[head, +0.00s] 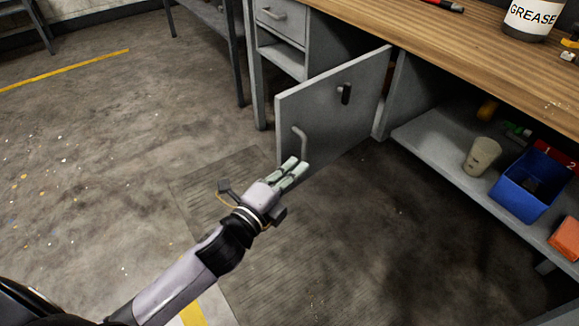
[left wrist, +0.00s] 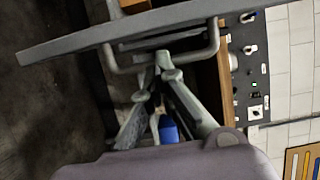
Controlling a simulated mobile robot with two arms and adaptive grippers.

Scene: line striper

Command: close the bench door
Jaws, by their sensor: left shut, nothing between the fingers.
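The bench door (head: 330,112) is a grey panel standing open, swung out from the bench front. Its free edge is at the left, and a bar handle (head: 301,140) and a small black fitting (head: 346,94) are on its visible face. My left gripper (head: 298,168) is shut and empty, with its fingertips at the lower end of the handle. In the left wrist view the door (left wrist: 100,35) is nearly edge-on. The fingertips (left wrist: 166,68) are close to the handle (left wrist: 206,57); I cannot tell whether they touch. My right gripper is out of view.
The open shelf (head: 435,150) right of the door holds a beige cup (head: 482,157), a blue bin (head: 527,188) and an orange box (head: 566,238). A grease tub (head: 530,18) stands on the wooden benchtop (head: 440,45). The floor left of the door is clear.

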